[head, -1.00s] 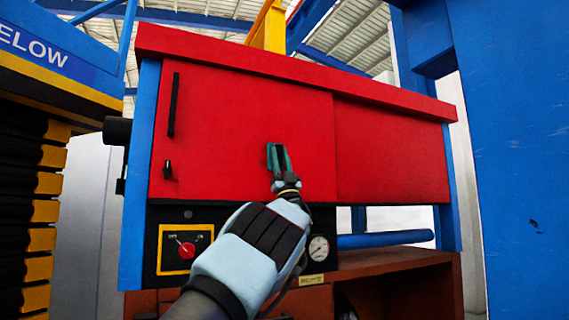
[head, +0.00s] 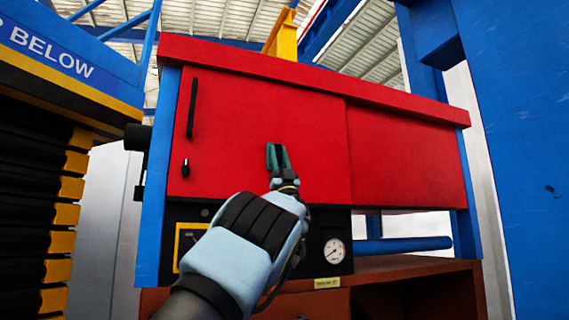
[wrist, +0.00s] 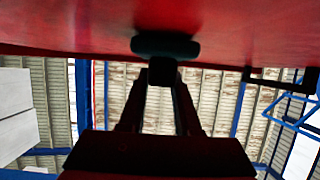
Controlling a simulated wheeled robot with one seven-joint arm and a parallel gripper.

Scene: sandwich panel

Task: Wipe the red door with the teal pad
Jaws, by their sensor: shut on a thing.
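The red door (head: 265,110) is the left front panel of a red cabinet, with a black bar handle (head: 191,108) and a small black knob (head: 185,168) near its left edge. My gripper (head: 281,172) is in front of the door's lower right part, shut on the teal pad (head: 272,157). In the wrist view the pad (wrist: 165,45) looks dark and lies at or very near the red door surface (wrist: 240,30). I cannot tell for sure whether it touches. My gripper's fingers (wrist: 160,78) show as dark shapes there.
Below the door is a black control panel with a pressure gauge (head: 334,250). A second red panel (head: 405,160) adjoins on the right. Blue posts (head: 515,130) stand at right, and a black-and-yellow stack (head: 40,200) at left. A brown bench (head: 400,268) sits below.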

